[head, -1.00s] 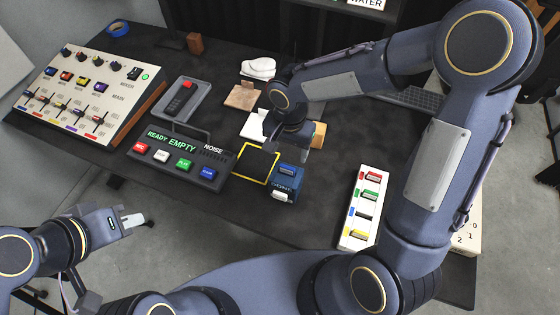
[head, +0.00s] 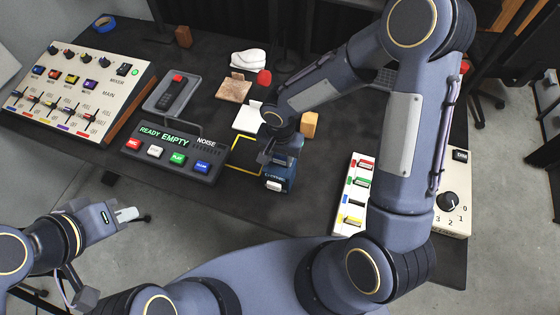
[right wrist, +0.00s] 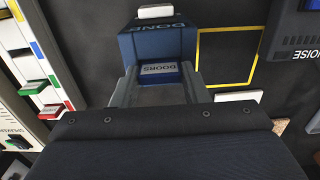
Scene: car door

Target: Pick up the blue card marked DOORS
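The blue card marked DOORS (right wrist: 159,70) shows in the right wrist view, in or at a blue box marked DONE (right wrist: 157,40) with a white button. My right gripper (right wrist: 160,84) has a finger on each side of the card, close to its edges; I cannot tell if they press on it. In the head view the blue box (head: 279,178) stands on the table's front part, with my right gripper (head: 281,150) over its back and hiding the card. My left gripper (head: 125,214) is empty, off the table's front left; its finger gap is unclear.
A yellow-outlined square (head: 243,160) and a panel reading READY EMPTY (head: 177,147) lie left of the box. A white panel with coloured slots (head: 351,204) stands to its right. A wooden block (head: 309,124) and white block (head: 248,117) are behind.

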